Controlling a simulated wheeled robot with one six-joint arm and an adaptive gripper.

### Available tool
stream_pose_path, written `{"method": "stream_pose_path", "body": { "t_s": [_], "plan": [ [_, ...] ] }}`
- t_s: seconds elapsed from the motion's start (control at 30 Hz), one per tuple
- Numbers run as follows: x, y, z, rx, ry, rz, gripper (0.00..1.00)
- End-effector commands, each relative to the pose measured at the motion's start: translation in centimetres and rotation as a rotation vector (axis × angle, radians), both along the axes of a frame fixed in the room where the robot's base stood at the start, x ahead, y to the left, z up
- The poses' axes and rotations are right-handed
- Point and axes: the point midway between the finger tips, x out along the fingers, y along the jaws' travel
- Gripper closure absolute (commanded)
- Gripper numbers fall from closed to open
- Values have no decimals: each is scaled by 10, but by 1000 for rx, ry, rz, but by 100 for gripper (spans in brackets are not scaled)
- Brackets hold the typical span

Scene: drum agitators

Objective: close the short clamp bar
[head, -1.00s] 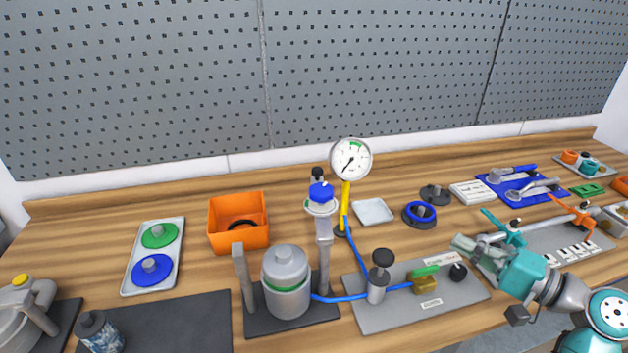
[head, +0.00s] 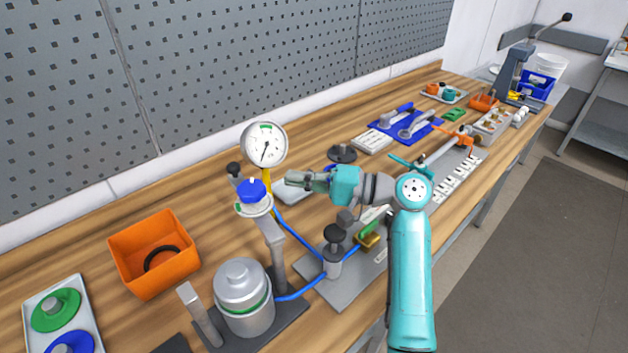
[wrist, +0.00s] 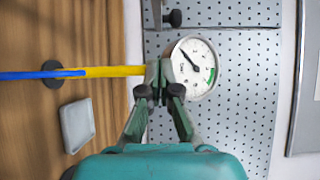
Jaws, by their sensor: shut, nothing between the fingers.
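A short grey bar (head: 200,314) stands tilted just left of the silver lidded drum (head: 243,288) in the head view. I take it for the short clamp bar. A longer grey bar (head: 271,240) stands on the drum's right, its upper end near a blue-capped fitting (head: 252,192). My gripper (head: 288,178) is shut and empty, up and to the right of the drum, near the gauge. In the wrist view its fingertips (wrist: 158,73) are together in front of the gauge's edge. The drum and both bars are out of the wrist view.
The pressure gauge (head: 264,144) on its yellow stem stands close to my gripper, and shows in the wrist view (wrist: 194,68). A blue hose (head: 300,291) runs from the drum to a black-knobbed valve (head: 333,250). An orange bin (head: 150,275) is at left.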

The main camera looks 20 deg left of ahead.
Motion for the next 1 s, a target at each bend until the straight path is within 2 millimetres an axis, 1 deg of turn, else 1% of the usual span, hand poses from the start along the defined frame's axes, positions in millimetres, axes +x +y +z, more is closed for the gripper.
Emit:
{"method": "stream_pose_path", "body": {
  "t_s": [0.03, 0.13, 0.17, 0.3, 0.53, 1.0],
  "plan": [
    [-4, 11, 0, 0, 0, 5, 100],
    [-7, 29, 0, 0, 0, 3, 100],
    [-8, 34, 0, -1, 0, 4, 100],
    [-26, 44, 0, 1, -2, 2, 100],
    [-40, 53, 0, 0, -1, 1, 100],
    [-42, 56, 0, -1, 1, 18, 100]
  ]
}}
